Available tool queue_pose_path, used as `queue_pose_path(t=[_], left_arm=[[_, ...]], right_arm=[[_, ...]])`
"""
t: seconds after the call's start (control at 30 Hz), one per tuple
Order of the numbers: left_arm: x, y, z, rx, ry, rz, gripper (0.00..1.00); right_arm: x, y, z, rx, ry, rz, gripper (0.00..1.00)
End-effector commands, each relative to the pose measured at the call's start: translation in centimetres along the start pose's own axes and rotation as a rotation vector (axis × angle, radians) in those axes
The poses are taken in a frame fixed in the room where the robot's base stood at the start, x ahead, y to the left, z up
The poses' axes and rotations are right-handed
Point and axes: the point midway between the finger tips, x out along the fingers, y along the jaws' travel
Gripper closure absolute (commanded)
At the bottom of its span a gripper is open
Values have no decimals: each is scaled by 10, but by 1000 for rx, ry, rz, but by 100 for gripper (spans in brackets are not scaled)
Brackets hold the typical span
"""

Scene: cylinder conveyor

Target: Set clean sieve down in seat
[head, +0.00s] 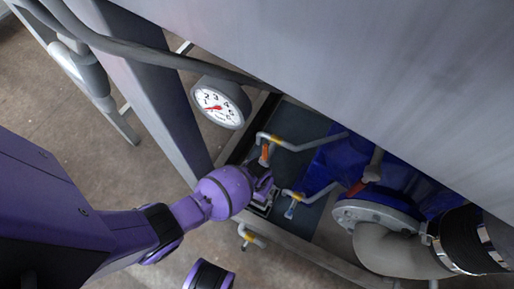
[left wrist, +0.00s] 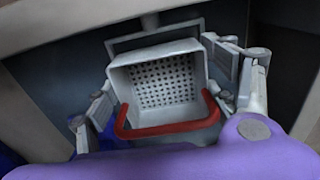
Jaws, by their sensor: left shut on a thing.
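The sieve (left wrist: 166,82) is a pale square basket with a perforated bottom and a red handle, seen in the left wrist view. My left gripper (left wrist: 162,92) has its grey fingers on both sides of the sieve and is shut on it. A grey rectangular frame (left wrist: 110,48), possibly the seat, shows just behind the sieve's upper edge; I cannot tell whether they touch. In the head view my left gripper (head: 263,188) reaches over the dark recess beside the machine, and the sieve is mostly hidden there.
A round pressure gauge (head: 220,103) hangs above my left gripper. Pipes with a yellow-fitted valve (head: 292,203) are close on its right. A large flanged pipe (head: 380,220) stands farther right. A big grey panel (head: 350,60) covers the upper right. A pale rim (left wrist: 60,25) borders the recess.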

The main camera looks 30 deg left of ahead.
Motion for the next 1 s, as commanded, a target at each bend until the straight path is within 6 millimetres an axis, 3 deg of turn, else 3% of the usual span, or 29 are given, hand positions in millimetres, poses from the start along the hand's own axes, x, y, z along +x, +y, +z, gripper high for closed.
queue_pose_path(t=[0.6, 0.9, 0.93, 1.0], left_arm=[[29, 0, 0, 0, 0, 0, 52], [31, 0, 0, 0, 0, 0, 52], [31, 0, 0, 0, 0, 0, 21], [31, 0, 0, 0, 0, 0, 12]], right_arm=[[16, 0, 12, 0, -16, -1, 60], [17, 0, 12, 0, -17, -1, 60], [17, 0, 12, 0, -17, -1, 60], [17, 0, 12, 0, -17, -1, 60]])
